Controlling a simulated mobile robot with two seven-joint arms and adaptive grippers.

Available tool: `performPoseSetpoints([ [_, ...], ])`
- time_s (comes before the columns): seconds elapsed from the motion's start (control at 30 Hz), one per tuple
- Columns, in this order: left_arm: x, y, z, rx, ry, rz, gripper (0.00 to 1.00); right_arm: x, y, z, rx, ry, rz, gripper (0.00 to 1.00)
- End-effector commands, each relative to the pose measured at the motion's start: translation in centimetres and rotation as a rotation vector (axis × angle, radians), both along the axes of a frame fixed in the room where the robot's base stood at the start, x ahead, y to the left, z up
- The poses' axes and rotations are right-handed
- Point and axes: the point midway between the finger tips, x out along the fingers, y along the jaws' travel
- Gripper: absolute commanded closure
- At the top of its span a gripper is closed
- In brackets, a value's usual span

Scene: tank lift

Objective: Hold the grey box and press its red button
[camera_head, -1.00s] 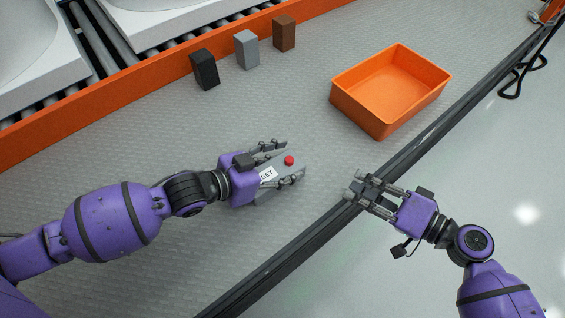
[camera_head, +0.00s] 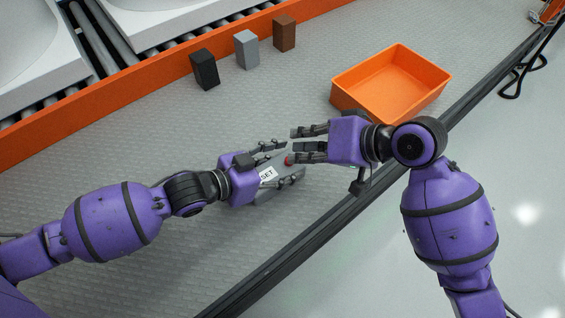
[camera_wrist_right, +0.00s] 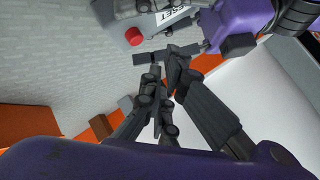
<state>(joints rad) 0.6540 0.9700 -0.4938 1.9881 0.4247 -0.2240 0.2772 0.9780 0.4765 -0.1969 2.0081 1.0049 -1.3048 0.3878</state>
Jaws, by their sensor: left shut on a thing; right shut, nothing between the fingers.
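The grey box (camera_head: 270,186) with a white label reading "SET" is held by my left gripper (camera_head: 290,161), whose fingers lie along both its sides. Its red button (camera_head: 288,160) is on the top face, near the far end from the left palm, partly hidden by a right finger. My right gripper (camera_head: 294,145) is shut and empty, its fingertips beside and over the button end. In the right wrist view, the grey box (camera_wrist_right: 122,10) and the red button (camera_wrist_right: 134,36) show just beyond the right fingertips (camera_wrist_right: 166,55). A gap shows there between fingertips and button; contact cannot be told.
An empty orange bin (camera_head: 356,108) stands right of centre, close to the right arm. A black block (camera_head: 205,70), a grey block (camera_head: 246,50) and a brown block (camera_head: 284,33) stand along the orange rail (camera_head: 130,88). The surface between blocks and grippers is clear.

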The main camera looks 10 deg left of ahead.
Motion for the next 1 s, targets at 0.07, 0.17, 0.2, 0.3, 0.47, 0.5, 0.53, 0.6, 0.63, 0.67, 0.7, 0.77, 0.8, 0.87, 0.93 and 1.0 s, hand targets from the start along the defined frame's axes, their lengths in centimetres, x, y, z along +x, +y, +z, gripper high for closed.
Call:
performPoseSetpoints([
  [0.07,0.0,0.0,0.1,-0.001,-0.001,0.0,0.78,1.1,0.8,1.9,-0.063,-0.029,-0.037,1.0],
  [0.17,0.0,0.0,0.1,-0.001,-0.001,0.0,0.78,2.3,1.1,3.5,-0.12,-0.049,-0.098,1.0],
  [0.2,0.0,0.0,0.1,-0.001,-0.001,0.0,0.78,2.6,1.1,3.9,-0.136,-0.054,-0.117,1.0],
  [0.3,0.0,0.0,0.1,-0.001,-0.001,0.0,0.78,3.1,1.1,4.6,-0.159,-0.063,-0.153,1.0],
  [0.47,0.0,0.0,0.1,-0.001,-0.001,0.0,0.78,3.3,1.0,4.0,-0.168,-0.062,-0.17,1.0],
  [0.5,0.0,0.0,0.1,-0.001,-0.001,0.0,0.78,3.3,1.0,3.6,-0.167,-0.062,-0.169,1.0],
  [0.53,0.0,0.0,0.1,-0.001,-0.001,0.0,0.78,3.3,1.0,3.2,-0.167,-0.063,-0.169,1.0],
  [0.6,0.0,0.0,0.1,-0.001,-0.001,0.0,0.78,3.2,1.0,2.2,-0.166,-0.062,-0.168,1.0],
  [0.63,0.0,0.0,0.1,-0.001,-0.001,0.0,0.78,3.2,1.0,1.8,-0.166,-0.06,-0.168,1.0],
  [0.67,0.0,0.0,0.1,-0.001,-0.001,0.0,0.78,3.2,1.0,1.3,-0.168,-0.061,-0.168,1.0],
  [0.7,0.0,0.0,0.1,-0.001,-0.001,0.0,0.78,3.2,1.0,0.7,-0.167,-0.062,-0.167,1.0],
  [0.77,0.0,0.0,0.1,-0.001,-0.001,0.0,0.78,3.2,1.0,-0.2,-0.168,-0.061,-0.168,1.0],
  [0.8,0.0,0.0,0.1,-0.001,-0.001,0.0,0.78,3.3,1.0,-0.7,-0.167,-0.062,-0.167,1.0],
  [0.87,0.0,0.0,0.1,-0.001,-0.001,0.0,0.78,3.2,1.0,-1.5,-0.167,-0.063,-0.167,1.0],
  [0.93,0.0,0.0,0.1,-0.001,-0.001,0.0,0.78,3.3,1.0,-2.3,-0.167,-0.062,-0.167,1.0],
  [1.0,0.0,0.0,0.1,-0.001,-0.001,0.0,0.78,3.3,1.0,-2.9,-0.165,-0.064,-0.167,1.0],
])
